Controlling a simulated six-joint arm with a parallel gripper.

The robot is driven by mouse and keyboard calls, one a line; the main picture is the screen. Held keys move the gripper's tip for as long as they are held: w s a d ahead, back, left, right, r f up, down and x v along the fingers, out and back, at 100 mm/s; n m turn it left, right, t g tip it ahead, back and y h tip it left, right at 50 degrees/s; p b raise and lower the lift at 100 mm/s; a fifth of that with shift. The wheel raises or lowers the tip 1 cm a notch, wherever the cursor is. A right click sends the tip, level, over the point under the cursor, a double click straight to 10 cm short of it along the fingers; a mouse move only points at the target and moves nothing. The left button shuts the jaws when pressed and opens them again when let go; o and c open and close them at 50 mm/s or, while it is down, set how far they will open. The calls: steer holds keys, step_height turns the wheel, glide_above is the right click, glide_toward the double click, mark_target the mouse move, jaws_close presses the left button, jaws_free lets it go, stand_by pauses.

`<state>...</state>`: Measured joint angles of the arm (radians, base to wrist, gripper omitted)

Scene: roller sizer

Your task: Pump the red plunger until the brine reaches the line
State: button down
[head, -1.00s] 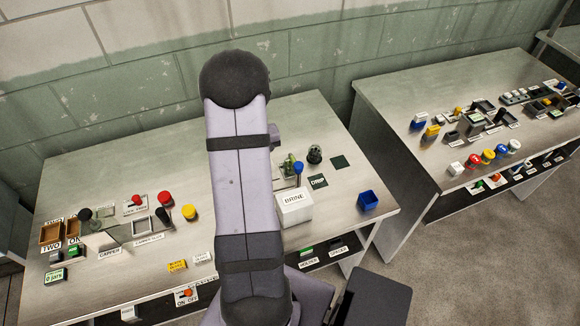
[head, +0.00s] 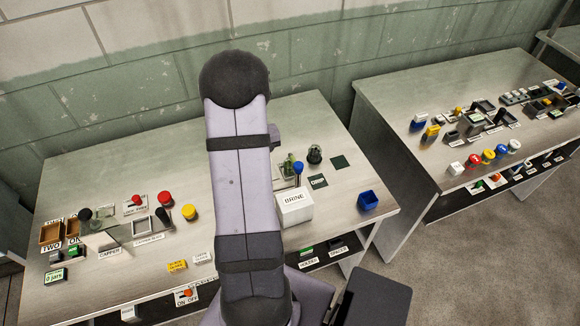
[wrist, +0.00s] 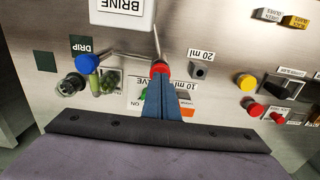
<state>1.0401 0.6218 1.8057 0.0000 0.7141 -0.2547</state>
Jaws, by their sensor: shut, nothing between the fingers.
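The red plunger (wrist: 160,68) shows in the wrist view at the tips of my gripper (wrist: 160,78). The fingers are shut with nothing between them, and their tips overlap the plunger's red top; I cannot tell whether they press on it. A thin metal rod rises beside it toward the white BRINE box (wrist: 122,14), which also shows in the head view (head: 294,206). A glass jar (wrist: 70,85) stands near the blue knob (wrist: 87,63). A brine level or line cannot be made out. My arm hides the plunger in the head view.
A 20 ml block (wrist: 198,71) stands right of the plunger in the wrist view. A blue bin (head: 368,201) sits at the bench's right end. A dark green square (head: 340,162) lies behind it. A second bench with coloured parts stands at the right.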

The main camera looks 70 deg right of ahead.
steer(key=shift+f+b, duration=1.05)
steer(key=shift+f, duration=0.55)
steer(key=shift+r, duration=0.2)
steer(key=shift+r+p, duration=1.45)
steer(key=shift+r+p, duration=2.05)
steer(key=shift+r, duration=0.45)
